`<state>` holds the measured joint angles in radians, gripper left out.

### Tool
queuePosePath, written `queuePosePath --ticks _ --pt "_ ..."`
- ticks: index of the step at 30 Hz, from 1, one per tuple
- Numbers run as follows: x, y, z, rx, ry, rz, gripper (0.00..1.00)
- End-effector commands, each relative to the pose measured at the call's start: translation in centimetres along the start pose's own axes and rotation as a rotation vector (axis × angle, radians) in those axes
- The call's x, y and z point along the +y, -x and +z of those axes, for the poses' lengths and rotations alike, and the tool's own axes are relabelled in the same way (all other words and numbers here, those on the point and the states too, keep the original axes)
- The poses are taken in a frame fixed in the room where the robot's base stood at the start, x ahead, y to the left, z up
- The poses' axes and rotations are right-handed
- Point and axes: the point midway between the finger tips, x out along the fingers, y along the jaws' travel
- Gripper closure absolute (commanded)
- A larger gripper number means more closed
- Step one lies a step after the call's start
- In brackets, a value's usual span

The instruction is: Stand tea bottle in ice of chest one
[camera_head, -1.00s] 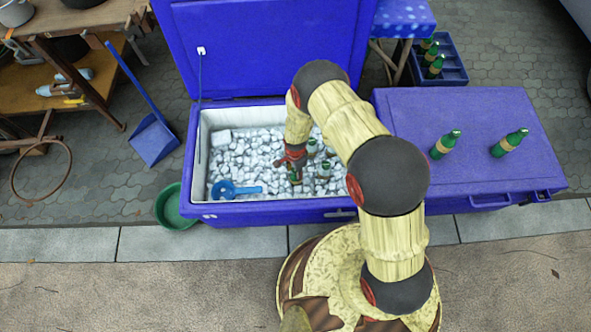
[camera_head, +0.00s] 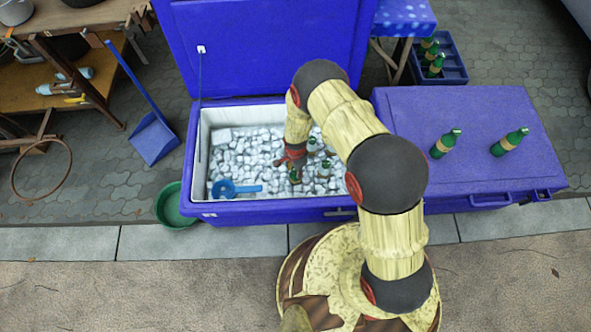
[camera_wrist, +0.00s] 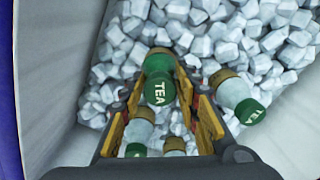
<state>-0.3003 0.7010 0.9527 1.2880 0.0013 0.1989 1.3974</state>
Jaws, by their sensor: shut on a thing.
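The open blue chest (camera_head: 196,150) is filled with ice (camera_head: 245,160). My gripper (camera_head: 294,168) is down inside it, toward its right part. In the wrist view my gripper (camera_wrist: 160,90) is shut on a green tea bottle (camera_wrist: 158,90), its cap lettered TEA pointing at the camera. The bottle's lower end is at the ice, and how deep it sits is hidden. Another TEA bottle (camera_wrist: 240,98) with a pale body stands tilted in the ice just right of my fingers. More bottle parts (camera_wrist: 140,132) show between and below the fingers, partly hidden.
A blue scoop (camera_head: 235,188) lies on the ice at front left. The chest's lid (camera_head: 270,45) stands open behind. A closed blue chest (camera_head: 470,110) at right bears two green bottles (camera_head: 445,144). A green basin (camera_head: 175,205) and dustpan (camera_head: 154,140) are at left.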

Motion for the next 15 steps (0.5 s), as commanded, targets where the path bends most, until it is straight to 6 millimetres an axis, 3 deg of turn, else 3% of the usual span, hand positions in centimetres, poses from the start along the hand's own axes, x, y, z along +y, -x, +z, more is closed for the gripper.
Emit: queuePosePath --ticks 11,12,15 --pt "-0.02 -0.7 0.0 0.0 0.0 0.0 0.93" --pt "-0.04 -0.7 -0.01 0.0 0.0 -0.001 0.67" --pt "-0.04 -0.68 -0.01 0.0 0.0 -0.001 0.61"
